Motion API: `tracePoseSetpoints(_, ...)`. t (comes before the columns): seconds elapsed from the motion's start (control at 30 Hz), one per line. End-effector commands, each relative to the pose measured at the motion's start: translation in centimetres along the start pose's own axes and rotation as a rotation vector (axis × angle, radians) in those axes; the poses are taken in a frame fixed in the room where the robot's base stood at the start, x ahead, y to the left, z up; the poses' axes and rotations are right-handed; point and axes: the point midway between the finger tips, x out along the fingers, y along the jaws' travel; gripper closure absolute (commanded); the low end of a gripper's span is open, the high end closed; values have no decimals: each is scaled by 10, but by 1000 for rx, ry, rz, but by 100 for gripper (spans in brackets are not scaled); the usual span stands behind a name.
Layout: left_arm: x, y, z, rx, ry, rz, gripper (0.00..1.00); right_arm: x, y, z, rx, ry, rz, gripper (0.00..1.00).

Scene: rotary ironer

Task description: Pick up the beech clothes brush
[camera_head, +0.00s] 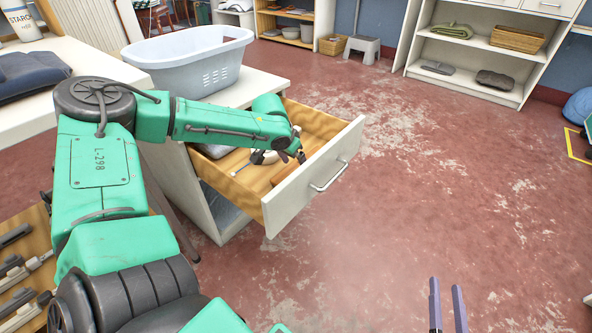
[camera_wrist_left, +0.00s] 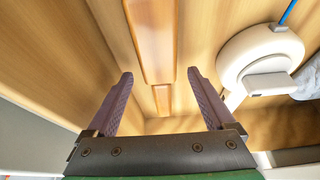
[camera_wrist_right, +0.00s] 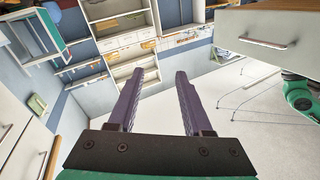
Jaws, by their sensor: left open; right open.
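A long orange-brown wooden piece, which looks like the beech clothes brush (camera_wrist_left: 153,40), lies in the open drawer. In the left wrist view it lies ahead of and between my left fingertips, with no contact visible. In the head view the brush (camera_head: 285,177) shows partly near the drawer front. My left gripper (camera_head: 299,156) is open and reaches down into the drawer; its fingers also show in the left wrist view (camera_wrist_left: 160,75). My right gripper (camera_head: 447,290) is open and empty above the floor, away from the drawer; it also shows in the right wrist view (camera_wrist_right: 160,75).
The drawer front (camera_head: 315,180) with its handle stands out from the cabinet. A white round object (camera_wrist_left: 262,58) lies in the drawer right of my left fingers. A laundry basket (camera_head: 190,60) stands on the cabinet.

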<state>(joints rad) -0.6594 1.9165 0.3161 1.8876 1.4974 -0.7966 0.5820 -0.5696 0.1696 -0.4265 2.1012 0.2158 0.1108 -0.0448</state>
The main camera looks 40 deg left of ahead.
Motion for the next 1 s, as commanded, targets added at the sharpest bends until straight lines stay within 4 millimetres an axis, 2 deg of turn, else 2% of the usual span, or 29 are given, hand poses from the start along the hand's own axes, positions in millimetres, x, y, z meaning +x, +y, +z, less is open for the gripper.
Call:
tracePoseSetpoints(0.13,0,0,0,0,0,0,12,0,0,0,0,0,0,50)
tracePoseSetpoints(0.27,0,0,0,0,0,0,62,0,0,0,1,-1,0,50)
tracePoseSetpoints(0.3,0,0,0,0,0,0,78,0,0,0,1,-1,0,50)
tracePoseSetpoints(0.37,0,0,0,0,0,0,100,0,0,0,1,-1,0,50)
tracePoseSetpoints(0.83,-5,0,-2,0,2,0,100,-3,-1,5,11,-23,3,50)
tracePoseSetpoints(0.93,-9,0,-4,0,2,0,100,-11,-1,23,30,-79,11,50)
tracePoseSetpoints(1.0,-13,0,-5,0,1,-1,100,-33,-1,58,47,-181,20,50)
